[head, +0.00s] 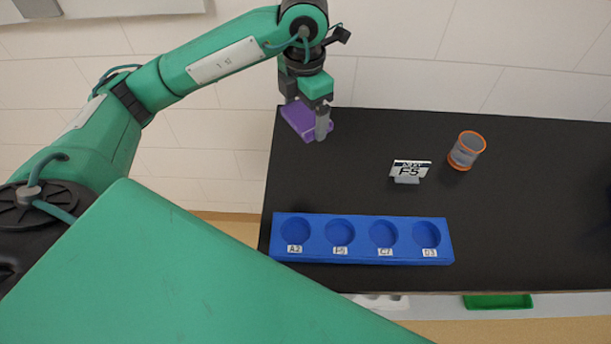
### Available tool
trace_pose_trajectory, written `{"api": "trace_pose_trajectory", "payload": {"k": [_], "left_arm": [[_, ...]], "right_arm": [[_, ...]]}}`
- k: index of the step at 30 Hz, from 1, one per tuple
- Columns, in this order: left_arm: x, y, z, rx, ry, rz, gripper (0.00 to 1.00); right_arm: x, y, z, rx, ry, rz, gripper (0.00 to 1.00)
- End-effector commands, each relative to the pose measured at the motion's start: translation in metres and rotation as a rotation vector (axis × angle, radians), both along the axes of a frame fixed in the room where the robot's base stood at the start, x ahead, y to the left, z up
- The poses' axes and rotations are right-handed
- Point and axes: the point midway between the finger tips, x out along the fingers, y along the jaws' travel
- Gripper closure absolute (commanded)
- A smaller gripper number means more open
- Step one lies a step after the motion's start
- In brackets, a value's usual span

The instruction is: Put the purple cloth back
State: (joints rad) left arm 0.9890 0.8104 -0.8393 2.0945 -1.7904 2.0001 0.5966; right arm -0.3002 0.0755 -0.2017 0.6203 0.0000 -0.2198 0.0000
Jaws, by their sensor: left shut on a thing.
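The purple cloth (299,119) is at the back left corner of the black table (340,180). My left gripper (322,128) points down at that corner and is shut on the cloth. Part of the cloth is hidden behind the gripper's fingers. I cannot tell whether the cloth rests on the table or hangs just above it. My right gripper is not in view.
A blue rack (364,258) with several round wells labelled A3, F5, C7 and D3 lies along the front edge. A sign (408,171) reading F5 stands mid-table. A clear cup with orange rims (466,150) stands to its right. A green tray (497,301) sits below the table edge.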

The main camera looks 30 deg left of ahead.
Motion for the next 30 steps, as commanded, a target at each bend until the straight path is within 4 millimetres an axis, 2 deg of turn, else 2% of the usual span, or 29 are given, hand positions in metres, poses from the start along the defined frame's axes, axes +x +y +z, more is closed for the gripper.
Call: {"api": "trace_pose_trajectory", "payload": {"k": [7,11,24,30], "left_arm": [[0.001,0.002,0.001,-0.001,0.002,0.149,0.31],[0.000,0.002,-0.014,0.000,0.007,0.162,0.31],[0.000,0.002,-0.124,0.001,0.006,0.161,0.31],[0.000,0.002,-0.152,0.000,0.003,0.159,0.31]], "right_arm": [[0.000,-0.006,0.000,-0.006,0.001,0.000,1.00],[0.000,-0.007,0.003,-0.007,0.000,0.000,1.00],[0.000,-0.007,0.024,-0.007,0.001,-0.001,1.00],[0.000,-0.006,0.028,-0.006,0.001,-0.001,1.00]]}}
